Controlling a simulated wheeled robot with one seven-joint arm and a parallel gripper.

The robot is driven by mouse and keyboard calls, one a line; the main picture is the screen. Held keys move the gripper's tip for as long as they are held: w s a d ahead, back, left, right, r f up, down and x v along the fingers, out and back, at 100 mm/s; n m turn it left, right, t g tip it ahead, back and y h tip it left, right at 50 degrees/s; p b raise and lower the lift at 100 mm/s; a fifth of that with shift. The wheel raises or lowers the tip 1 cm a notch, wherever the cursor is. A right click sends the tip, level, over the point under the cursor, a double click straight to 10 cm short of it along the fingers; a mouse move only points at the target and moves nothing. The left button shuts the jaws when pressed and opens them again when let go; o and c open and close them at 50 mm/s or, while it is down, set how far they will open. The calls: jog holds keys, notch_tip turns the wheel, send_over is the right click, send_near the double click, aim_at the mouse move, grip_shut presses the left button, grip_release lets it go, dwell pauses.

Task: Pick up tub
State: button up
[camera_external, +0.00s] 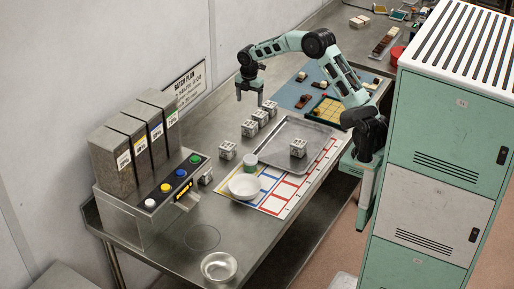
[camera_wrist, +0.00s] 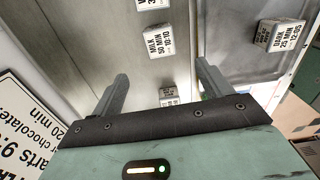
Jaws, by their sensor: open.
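A small round tub (camera_external: 250,160) with a green top stands on the steel counter, at the edge of the white bowl (camera_external: 243,186) in the external view. I take this to be the tub; I cannot clearly make it out in the wrist view. My gripper (camera_external: 250,97) is open and empty, pointing down above the counter near the wall, well behind the tub. In the wrist view its two fingers (camera_wrist: 160,85) are spread apart, with a labelled cube (camera_wrist: 158,41) reading "MILK" beyond them on the counter.
Several labelled cubes stand along the counter, one (camera_external: 298,147) on the metal tray (camera_external: 275,155). Dispensers (camera_external: 130,150) with buttons stand at left, a glass bowl (camera_external: 219,266) in front. A green cabinet (camera_external: 440,140) stands right.

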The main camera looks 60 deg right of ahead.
aim_at(250, 124)
notch_tip(250, 124, down, 9)
jog(key=shift+r+p, duration=0.1)
jog(key=shift+p, duration=0.95)
jog(key=shift+f+p, duration=1.2)
jog(key=shift+f, duration=1.4)
jog(key=c, duration=1.1)
jog(key=shift+r, duration=0.15)
